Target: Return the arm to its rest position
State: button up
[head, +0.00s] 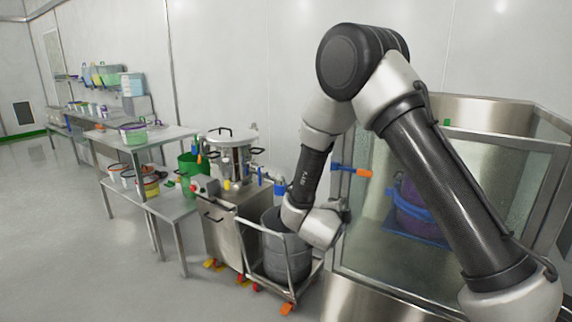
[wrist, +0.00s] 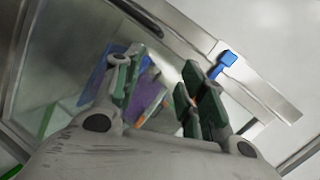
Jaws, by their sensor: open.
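My arm rises from the lower right of the head view, bends at a high elbow and comes down to its wrist in front of the glass-walled steel enclosure (head: 480,118). In the head view my gripper is mostly hidden behind the wrist. In the wrist view my gripper (wrist: 160,92) is open, with its dark green-grey fingers apart and nothing between them. Beyond the fingers, blurred purple and blue shapes show behind the glass.
A blue and orange handle (head: 352,171) sticks out from the enclosure close to my wrist. A grey drum (head: 286,258) on a wheeled cart stands just below. A steel vessel (head: 231,158) and steel tables (head: 150,138) are to the left. A purple-blue container (head: 411,207) sits inside the enclosure. Open floor lies far left.

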jog(key=s+a+f+n+g+y, duration=0.55)
jog(key=s+a+n+y, duration=0.2)
jog(key=n, duration=0.35)
jog(key=s+d+r+n+g+y, duration=0.1)
jog(key=s+d+r+n+g, duration=0.1)
jog(key=s+r+n+g, duration=0.35)
jog(key=s+d+r+n+t+h, duration=0.2)
jog(key=s+d+r+n, duration=0.1)
jog(key=s+d+r, duration=1.7)
jog(key=s+d, duration=0.1)
jog(key=s, duration=0.2)
jog(key=shift+d+r, duration=0.15)
jog(key=shift+r, duration=0.25)
